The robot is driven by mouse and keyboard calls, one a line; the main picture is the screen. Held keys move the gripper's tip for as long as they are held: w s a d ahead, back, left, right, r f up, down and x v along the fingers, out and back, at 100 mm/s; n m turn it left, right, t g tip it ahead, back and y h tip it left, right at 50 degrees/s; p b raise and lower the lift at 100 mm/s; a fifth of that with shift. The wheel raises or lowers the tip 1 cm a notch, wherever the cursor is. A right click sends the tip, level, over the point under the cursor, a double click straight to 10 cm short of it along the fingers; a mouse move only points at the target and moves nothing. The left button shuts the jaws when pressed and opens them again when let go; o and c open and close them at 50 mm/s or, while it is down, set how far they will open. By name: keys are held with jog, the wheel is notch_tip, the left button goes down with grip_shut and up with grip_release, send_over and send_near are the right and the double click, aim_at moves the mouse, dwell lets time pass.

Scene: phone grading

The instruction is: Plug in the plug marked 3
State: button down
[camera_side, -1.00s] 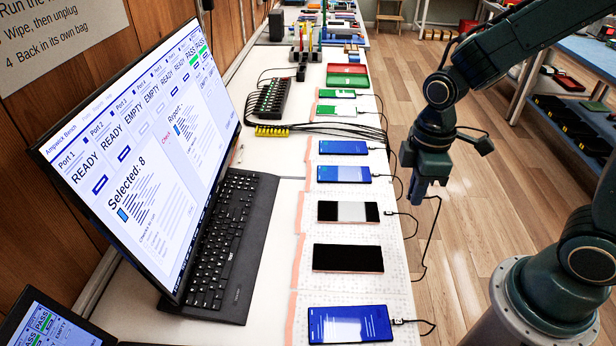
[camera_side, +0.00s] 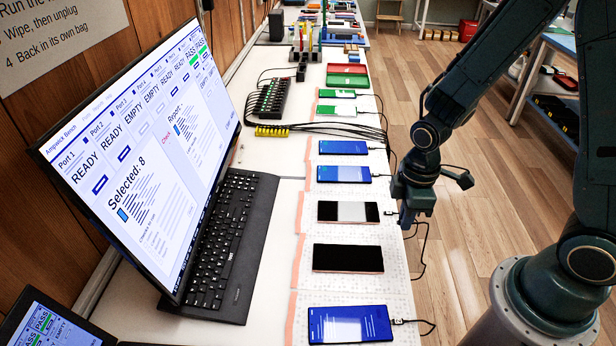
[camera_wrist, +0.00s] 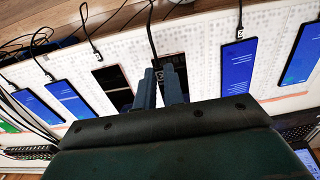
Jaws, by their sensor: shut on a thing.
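My gripper (camera_side: 405,222) hangs at the table's right edge, close to the phone with a part-white screen (camera_side: 348,212). In the wrist view my gripper (camera_wrist: 164,71) is shut on a dark plug (camera_wrist: 167,76); its mark is too small to read surely. The plug's black cable (camera_wrist: 152,36) runs up from it, and the cable loop (camera_side: 424,250) hangs off the edge in the side view. The black-screened phone (camera_side: 348,258) lies flat, and no plug shows at its right end. In the wrist view my fingers partly hide a dark phone.
Other phones lie in a row, with plugs at their right ends, such as the near blue phone (camera_side: 350,324) and a far blue phone (camera_side: 343,174). Cables lead to a black hub (camera_side: 270,98). A laptop (camera_side: 150,150) fills the left. Floor is open to the right.

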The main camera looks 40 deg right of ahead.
send_near(391, 261)
jog(key=shift+s+d+f, duration=0.15)
jog(key=shift+s+d, duration=0.2)
jog(key=shift+d, duration=0.45)
jog(key=shift+s+d+f, duration=0.1)
jog(key=shift+s+f, duration=0.1)
jog(key=shift+f, duration=0.45)
jog(key=shift+s+f, duration=0.25)
jog(key=shift+f, duration=0.4)
jog(key=shift+s+d+f, duration=0.1)
jog(key=shift+s+f, duration=0.1)
jog(key=shift+f, duration=0.45)
jog(key=shift+w+a+f, duration=0.1)
jog(key=shift+a+f, duration=0.05)
jog(key=shift+f, duration=0.1)
jog(key=shift+w+a+f, duration=0.25)
jog(key=shift+f, duration=0.35)
jog(key=shift+w+a+f, duration=0.2)
jog(key=shift+f, duration=0.35)
jog(key=shift+w+a+f, duration=0.1)
jog(key=shift+w+a, duration=0.3)
dwell(1.9)
jog(key=c, duration=1.4)
grip_release()
jog(key=shift+c, duration=0.2)
